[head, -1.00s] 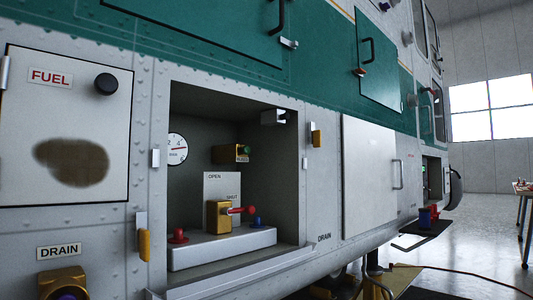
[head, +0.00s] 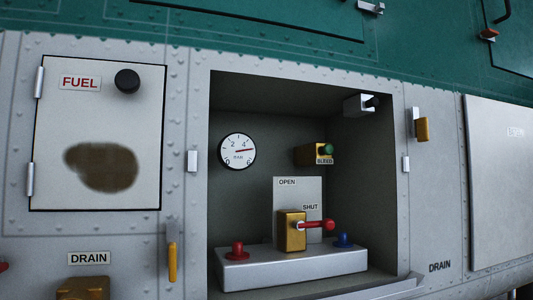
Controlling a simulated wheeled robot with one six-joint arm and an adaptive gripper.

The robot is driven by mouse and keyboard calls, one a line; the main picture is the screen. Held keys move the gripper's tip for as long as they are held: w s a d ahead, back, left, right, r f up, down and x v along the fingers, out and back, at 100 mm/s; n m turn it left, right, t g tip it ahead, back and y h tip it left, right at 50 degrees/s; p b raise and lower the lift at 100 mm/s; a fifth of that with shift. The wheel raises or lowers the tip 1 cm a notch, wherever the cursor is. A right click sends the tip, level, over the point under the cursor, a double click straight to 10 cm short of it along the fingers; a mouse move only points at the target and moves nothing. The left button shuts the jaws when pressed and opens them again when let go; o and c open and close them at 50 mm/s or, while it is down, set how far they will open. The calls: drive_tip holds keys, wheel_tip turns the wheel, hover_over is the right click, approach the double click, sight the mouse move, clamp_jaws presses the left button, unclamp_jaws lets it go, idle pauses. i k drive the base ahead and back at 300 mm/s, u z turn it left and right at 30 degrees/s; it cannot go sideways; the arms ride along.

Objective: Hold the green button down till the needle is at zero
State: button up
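The green button (head: 326,150) sits on the right end of a yellow block labelled BLEED (head: 309,155), on the back wall of an open recess in the helicopter's side. The round white gauge (head: 238,151) hangs on the back wall to its left. Its scale is marked in BAR, and its red needle points right, a little past the 4 and well away from 0. My gripper is in neither head view, so its state cannot be seen.
Below the button, a yellow valve (head: 291,231) with a red lever (head: 317,225) stands before an OPEN/SHUT plate (head: 285,195). Red (head: 237,250) and blue (head: 343,240) fittings flank it on a grey ledge (head: 290,268). The recess side walls and a bracket (head: 359,104) bound the space.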

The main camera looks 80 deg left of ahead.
sight(328, 149)
drive_tip(key=z, duration=0.05)
drive_tip(key=i, duration=0.35)
drive_tip(key=u, duration=5.2)
drive_tip(key=i, duration=0.9)
drive_tip(key=z, duration=1.9)
